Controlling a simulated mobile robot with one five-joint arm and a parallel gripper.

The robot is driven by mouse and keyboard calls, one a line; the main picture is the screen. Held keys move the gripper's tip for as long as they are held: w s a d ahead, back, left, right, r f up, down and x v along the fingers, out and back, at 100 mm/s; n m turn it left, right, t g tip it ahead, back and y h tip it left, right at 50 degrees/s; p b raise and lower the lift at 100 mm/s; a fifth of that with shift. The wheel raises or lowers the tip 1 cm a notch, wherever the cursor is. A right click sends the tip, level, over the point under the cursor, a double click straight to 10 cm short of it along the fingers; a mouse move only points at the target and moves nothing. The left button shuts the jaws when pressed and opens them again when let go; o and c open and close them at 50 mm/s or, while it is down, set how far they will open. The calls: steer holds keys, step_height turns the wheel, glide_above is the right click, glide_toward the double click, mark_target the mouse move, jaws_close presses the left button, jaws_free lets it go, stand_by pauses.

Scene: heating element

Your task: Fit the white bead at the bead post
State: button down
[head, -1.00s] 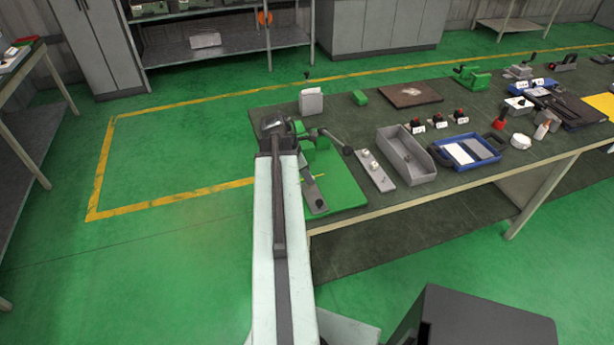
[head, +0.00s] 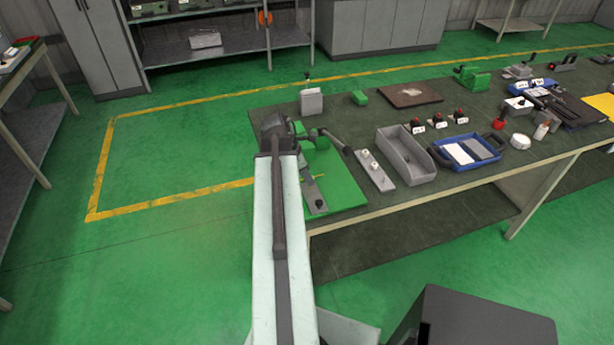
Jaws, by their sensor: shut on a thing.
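My gripper (head: 299,130) is at the far end of my arm, at the left side of the green fixture (head: 322,157) on the near left corner of the bench. It is small and dark here, and its fingertips are hard to make out. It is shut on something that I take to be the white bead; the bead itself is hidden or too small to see. A grey strip (head: 380,178) right of the green base bears small white pieces (head: 365,153). I cannot pick out the bead post for certain on the fixture.
A grey open bin (head: 408,160) and a blue tray (head: 468,151) stand to the right. A light grey box (head: 311,102), a green block (head: 360,98) and a brown board (head: 411,95) lie farther back. The floor left of the bench is clear.

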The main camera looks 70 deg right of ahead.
steer(key=shift+f+b, duration=1.65)
steer(key=c, duration=1.2)
jaws_free()
steer(key=shift+r, duration=0.1)
steer(key=p+v, duration=0.7)
steer(key=shift+w+a+r, duration=0.1)
steer(key=shift+r, duration=0.25)
